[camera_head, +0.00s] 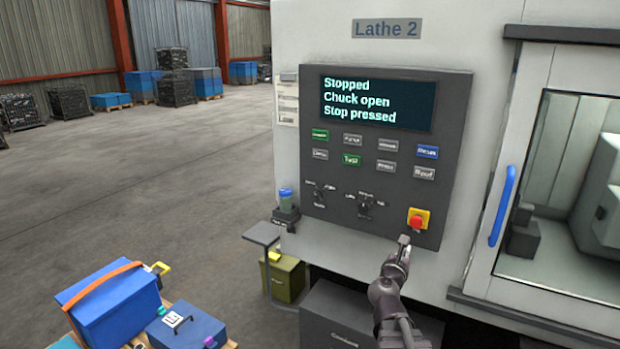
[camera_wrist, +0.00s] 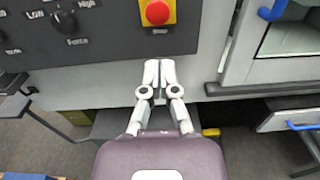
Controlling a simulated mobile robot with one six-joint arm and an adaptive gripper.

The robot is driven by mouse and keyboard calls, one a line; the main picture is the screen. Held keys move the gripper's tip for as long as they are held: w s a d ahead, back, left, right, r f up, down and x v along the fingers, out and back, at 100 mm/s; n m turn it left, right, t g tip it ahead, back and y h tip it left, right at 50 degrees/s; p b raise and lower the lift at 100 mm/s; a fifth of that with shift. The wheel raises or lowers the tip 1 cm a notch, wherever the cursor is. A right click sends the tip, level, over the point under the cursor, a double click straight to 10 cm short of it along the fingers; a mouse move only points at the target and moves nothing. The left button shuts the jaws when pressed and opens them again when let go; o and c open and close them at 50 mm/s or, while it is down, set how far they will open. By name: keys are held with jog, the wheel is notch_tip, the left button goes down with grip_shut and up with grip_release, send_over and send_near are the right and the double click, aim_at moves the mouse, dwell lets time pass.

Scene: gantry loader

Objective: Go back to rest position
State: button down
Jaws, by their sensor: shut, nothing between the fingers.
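My gripper (camera_head: 403,240) is shut and empty, just below the red stop button (camera_head: 417,222) on its yellow plate. In the wrist view my gripper (camera_wrist: 159,62) points at the panel's lower edge, with the red button (camera_wrist: 157,12) beyond the fingertips. A gap shows between the fingertips and the button there. The control panel (camera_head: 460,120) is on the front of Lathe 2. Its screen (camera_head: 375,105) reads "Stopped, Chuck open, Stop pressed".
The lathe door with a blue handle (camera_head: 502,205) is right of my gripper. A small stand (camera_head: 262,234) and an olive bin (camera_head: 284,279) are left of it. A blue case (camera_head: 110,305) lies at lower left. Open floor (camera_head: 180,160) stretches behind.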

jog(key=s+a+f+m+g+y, duration=0.1)
jog(key=s+f+m+g, duration=0.25)
jog(key=f+m, duration=0.4)
jog(key=s+a+f+m+g+y, duration=0.1)
jog(key=s+f+m+g, duration=0.3)
jog(key=m, duration=0.6)
jog(key=s+a+f+m+g+y, duration=0.3)
jog(key=s+a+m+y, duration=0.1)
jog(key=a, duration=0.3)
jog(key=s+a+f+m+g+y, duration=0.4)
jog(key=s+a+m, duration=0.1)
jog(key=a+m, duration=0.2)
